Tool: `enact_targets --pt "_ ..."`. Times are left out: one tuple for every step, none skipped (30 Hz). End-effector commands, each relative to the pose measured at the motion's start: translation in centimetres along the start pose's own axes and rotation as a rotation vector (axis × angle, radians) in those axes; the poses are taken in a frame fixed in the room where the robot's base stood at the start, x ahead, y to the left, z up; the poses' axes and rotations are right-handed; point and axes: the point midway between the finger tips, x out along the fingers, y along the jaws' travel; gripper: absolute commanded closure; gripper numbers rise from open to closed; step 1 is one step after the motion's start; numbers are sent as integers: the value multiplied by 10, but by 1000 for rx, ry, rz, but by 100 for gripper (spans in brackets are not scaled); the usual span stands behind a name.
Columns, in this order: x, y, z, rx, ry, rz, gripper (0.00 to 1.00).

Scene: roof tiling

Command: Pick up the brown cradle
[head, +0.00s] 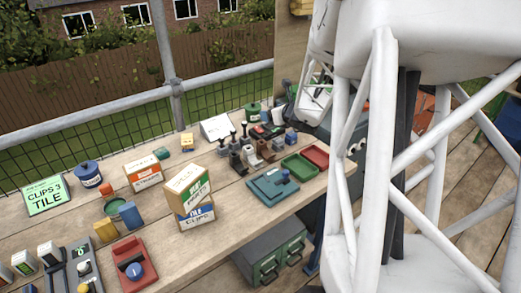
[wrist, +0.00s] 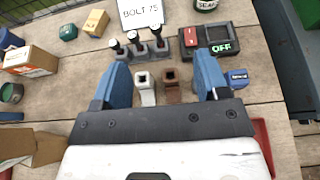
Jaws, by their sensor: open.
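The brown cradle (wrist: 172,86) is a small block with a square opening in its top, standing on the wooden bench. In the head view the brown cradle (head: 265,150) seems to stand in a row of similar small blocks. A white cradle (wrist: 146,87) stands close on its left. My gripper (wrist: 160,72) is open, with one blue finger left of the white cradle and the other right of the brown cradle. Nothing is held, and both cradles show between the fingers.
Black-knobbed levers (wrist: 137,46) and a switch box reading OFF (wrist: 208,40) stand just beyond the cradles. A blue block (wrist: 238,78) is right of the right finger. Green (head: 299,166) and red trays lie near the bench edge. Cartons (head: 188,197) stand to the left.

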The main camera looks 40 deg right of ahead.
Motion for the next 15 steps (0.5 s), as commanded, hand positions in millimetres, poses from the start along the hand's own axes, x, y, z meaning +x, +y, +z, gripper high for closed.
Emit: enact_targets --pt "10 0 -25 8 6 3 32" --pt "15 1 -38 7 6 3 32" --pt "21 1 -53 7 6 2 32" --pt "26 1 -64 6 5 2 32" --pt "30 0 -74 5 5 3 32" --pt "35 0 -86 4 5 2 32" --pt "39 0 -93 4 3 2 32" --pt "42 0 -100 3 3 2 32" --pt "45 0 -109 3 3 2 32" --pt "47 0 -113 2 2 1 32" --pt "49 0 -117 1 1 1 32" --pt "51 0 -122 2 1 1 32" --pt "52 0 -124 1 1 1 32" --pt "52 0 -127 0 1 1 32" --pt "53 0 -128 0 1 1 32"
